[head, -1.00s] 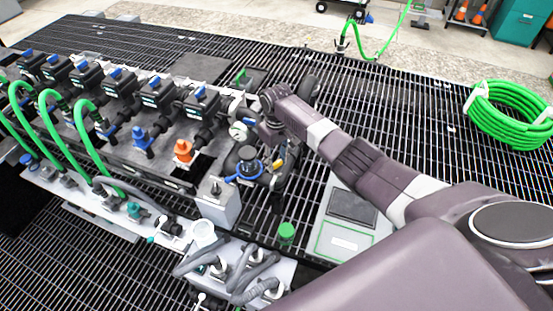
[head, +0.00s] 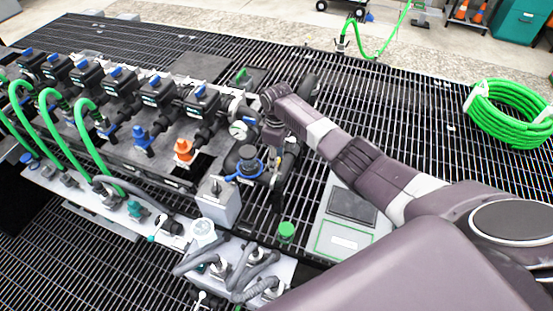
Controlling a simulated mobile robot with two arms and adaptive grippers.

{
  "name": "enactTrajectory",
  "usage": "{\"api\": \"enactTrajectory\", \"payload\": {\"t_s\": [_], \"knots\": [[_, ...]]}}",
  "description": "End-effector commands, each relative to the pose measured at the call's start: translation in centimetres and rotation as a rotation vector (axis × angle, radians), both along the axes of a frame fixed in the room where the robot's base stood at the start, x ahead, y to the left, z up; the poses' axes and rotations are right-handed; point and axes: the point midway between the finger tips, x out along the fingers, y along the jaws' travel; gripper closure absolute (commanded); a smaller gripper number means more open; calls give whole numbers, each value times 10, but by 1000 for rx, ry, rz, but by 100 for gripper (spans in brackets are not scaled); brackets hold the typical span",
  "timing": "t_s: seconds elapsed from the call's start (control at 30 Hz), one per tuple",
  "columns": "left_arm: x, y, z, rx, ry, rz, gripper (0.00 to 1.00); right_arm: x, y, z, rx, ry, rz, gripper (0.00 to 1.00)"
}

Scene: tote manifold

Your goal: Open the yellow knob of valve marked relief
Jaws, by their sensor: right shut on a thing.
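My right gripper (head: 274,148) points down at the right end of the valve manifold (head: 150,165), just right of a white-faced gauge (head: 238,130) and a blue-collared black fitting (head: 248,164). It is shut on a small part there, at the place where the yellow knob showed earlier. The fingers and wrist hide most of the knob, so its angle cannot be told. The word relief cannot be read at this size. My left gripper is not in view.
An orange knob (head: 183,148) and several blue-handled valves stand along the manifold to the left. A grey box (head: 218,203) and a green-capped fitting (head: 286,231) are in front. A green hose coil (head: 508,112) lies on open grating at the right.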

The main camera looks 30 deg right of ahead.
Motion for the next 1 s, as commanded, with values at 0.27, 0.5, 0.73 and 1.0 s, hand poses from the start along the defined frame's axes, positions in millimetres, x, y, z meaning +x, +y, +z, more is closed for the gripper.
{"api": "enactTrajectory", "payload": {"t_s": [0.27, 0.5, 0.73, 1.0], "knots": [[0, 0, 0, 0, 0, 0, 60, 2, 0, 2, -2, -4, 8, 91], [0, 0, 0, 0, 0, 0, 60, 1, 0, 2, -2, -3, 7, 52], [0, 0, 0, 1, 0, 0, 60, 1, 0, 1, -1, -1, 5, 49], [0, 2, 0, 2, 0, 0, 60, 1, 0, 17, 0, -4, 5, 49]]}}
